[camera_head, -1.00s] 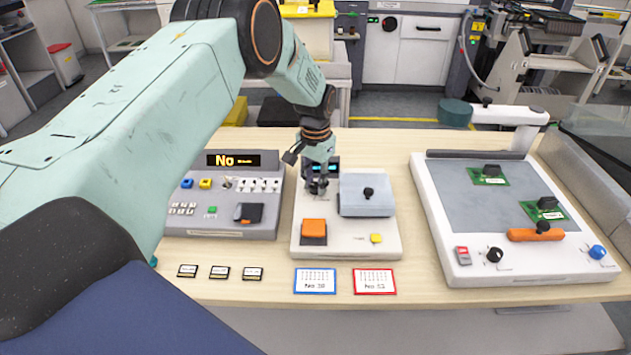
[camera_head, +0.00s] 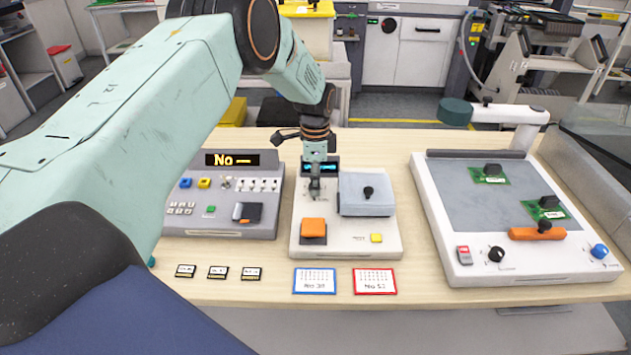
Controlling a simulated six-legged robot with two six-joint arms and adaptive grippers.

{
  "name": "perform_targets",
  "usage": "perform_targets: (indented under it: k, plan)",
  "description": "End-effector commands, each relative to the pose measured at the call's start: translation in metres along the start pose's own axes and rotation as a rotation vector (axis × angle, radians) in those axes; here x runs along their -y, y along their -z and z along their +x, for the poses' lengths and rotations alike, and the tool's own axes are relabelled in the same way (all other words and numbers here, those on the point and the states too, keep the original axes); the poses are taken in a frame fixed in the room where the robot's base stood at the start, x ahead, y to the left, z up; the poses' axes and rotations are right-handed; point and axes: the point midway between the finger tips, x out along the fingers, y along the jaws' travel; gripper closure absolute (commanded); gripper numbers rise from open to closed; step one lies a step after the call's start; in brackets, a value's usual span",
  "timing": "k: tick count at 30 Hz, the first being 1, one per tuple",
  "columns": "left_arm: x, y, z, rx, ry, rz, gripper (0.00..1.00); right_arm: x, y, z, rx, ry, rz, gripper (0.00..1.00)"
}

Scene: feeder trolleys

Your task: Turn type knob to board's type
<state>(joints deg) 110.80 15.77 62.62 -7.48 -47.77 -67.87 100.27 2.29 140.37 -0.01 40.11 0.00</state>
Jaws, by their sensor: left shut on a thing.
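My left gripper (camera_head: 315,192) points down onto the white device (camera_head: 345,240) in the middle of the bench. It is shut on the type knob, which the fingers mostly hide, so I cannot read its setting. A small display with blue characters (camera_head: 320,167) shows just behind the gripper. Two green boards, one at the back (camera_head: 490,175) and one nearer (camera_head: 546,208), lie on the grey plate of the right fixture (camera_head: 440,220); their labels are too small to read. My right gripper is not in view.
The middle device carries a grey lidded box (camera_head: 366,196), an orange button (camera_head: 313,228) and a yellow button (camera_head: 376,238). A grey control box (camera_head: 220,228) at left has an amber display reading "No —". Small cards, a blue-framed card (camera_head: 314,281) and a red-framed card (camera_head: 375,281) lie along the front.

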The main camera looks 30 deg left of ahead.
Motion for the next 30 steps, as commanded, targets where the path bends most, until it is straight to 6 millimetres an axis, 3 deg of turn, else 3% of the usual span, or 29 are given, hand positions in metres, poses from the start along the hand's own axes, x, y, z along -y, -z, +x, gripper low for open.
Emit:
perform_targets:
  k: [13, 30]
  plan:
    - [0.002, -0.0001, -0.0024, -0.001, 0.006, 0.23, 1.0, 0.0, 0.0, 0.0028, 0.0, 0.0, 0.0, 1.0]
    - [0.0025, -0.0002, -0.003, -0.001, 0.008, 0.269, 1.0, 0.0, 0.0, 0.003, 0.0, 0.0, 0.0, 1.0]
